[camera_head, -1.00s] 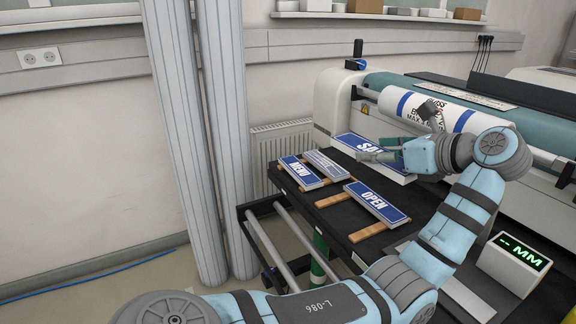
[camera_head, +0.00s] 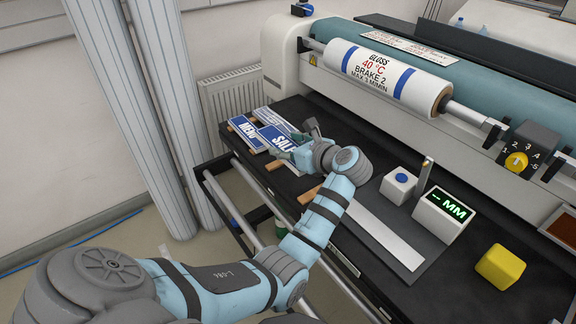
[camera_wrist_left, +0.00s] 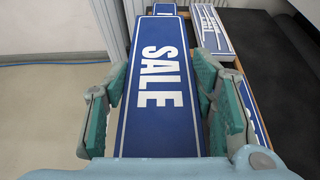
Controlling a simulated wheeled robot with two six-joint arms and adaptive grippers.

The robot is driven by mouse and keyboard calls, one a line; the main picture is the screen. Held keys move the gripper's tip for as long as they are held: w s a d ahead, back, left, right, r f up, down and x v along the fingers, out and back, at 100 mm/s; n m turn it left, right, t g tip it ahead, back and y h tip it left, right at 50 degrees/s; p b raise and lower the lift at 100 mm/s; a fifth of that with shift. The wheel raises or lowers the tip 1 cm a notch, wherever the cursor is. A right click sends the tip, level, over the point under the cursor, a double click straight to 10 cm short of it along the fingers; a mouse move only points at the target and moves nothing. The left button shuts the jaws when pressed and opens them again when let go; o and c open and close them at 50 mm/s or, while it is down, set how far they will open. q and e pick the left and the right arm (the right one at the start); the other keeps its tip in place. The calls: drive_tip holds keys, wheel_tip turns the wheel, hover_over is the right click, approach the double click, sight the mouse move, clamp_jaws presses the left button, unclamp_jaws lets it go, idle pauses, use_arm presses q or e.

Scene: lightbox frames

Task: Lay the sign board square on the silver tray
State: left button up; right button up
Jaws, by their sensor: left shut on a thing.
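A blue sign board lettered SALE (camera_head: 284,144) is in my left gripper (camera_head: 298,143), near the other boards at the machine's left end. In the left wrist view the SALE board (camera_wrist_left: 160,75) runs lengthwise away from me between the two green-padded fingers (camera_wrist_left: 162,100), which are shut on its sides. Whether it touches anything beneath cannot be told. A long, flat silver strip (camera_head: 385,230), which looks like the silver tray, lies bare on the black bed, right of the gripper. My right gripper is out of view.
A MENU board (camera_head: 246,131) and another board (camera_head: 268,118) lie on wooden strips beside the SALE board. A white block with a blue button (camera_head: 398,184), a green-lit display (camera_head: 445,212) and a yellow block (camera_head: 500,267) stand right of the strip. A printed roll (camera_head: 385,78) is behind.

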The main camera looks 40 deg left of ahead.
sight(288, 177)
use_arm(q)
wheel_tip(288, 177, down, 8)
drive_tip(key=shift+r+b, duration=0.2)
drive_tip(key=shift+b, duration=0.25)
drive_tip(key=shift+f, duration=0.15)
drive_tip(key=o, duration=1.2)
